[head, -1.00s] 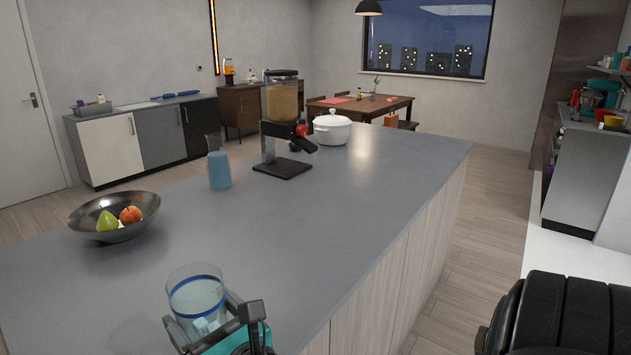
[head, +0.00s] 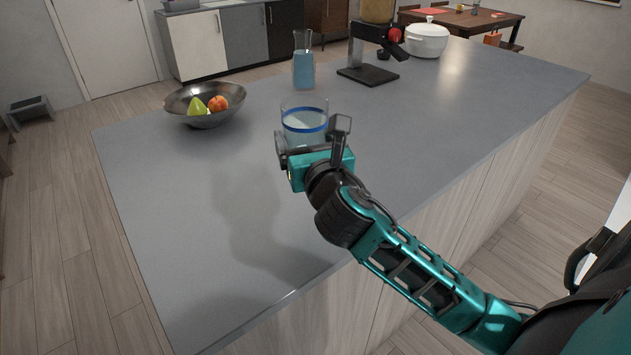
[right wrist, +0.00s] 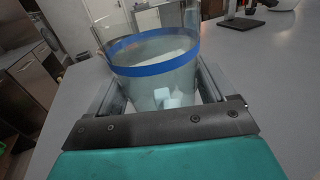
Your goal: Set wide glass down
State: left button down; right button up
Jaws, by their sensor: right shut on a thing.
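The wide glass (head: 304,115) is clear with a blue band, and it stands upright between the fingers of my right gripper (head: 312,142). In the right wrist view the glass (right wrist: 155,72) holds clear liquid and pale cubes, and the gripper (right wrist: 158,100) is shut on its sides. The glass is over the grey counter (head: 200,170). The gripper hides its base in the head view, so I cannot tell whether it touches the counter. My left gripper is not in view.
A metal bowl (head: 180,104) with a green pear and an orange fruit is left of the glass. A carafe of blue liquid (head: 304,70) stands behind it. A dispenser (head: 369,72) and a white pot (head: 427,42) are farther back. The counter's near left part is clear.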

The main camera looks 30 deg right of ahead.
notch_tip(320, 180, down, 11)
jog(key=b, duration=0.4)
jog(key=shift+f, duration=0.2)
jog(key=shift+r, duration=0.1)
jog(key=o, duration=1)
jog(key=shift+o, duration=0.2)
jog(key=v, duration=1.2)
jog(key=shift+s, duration=0.1)
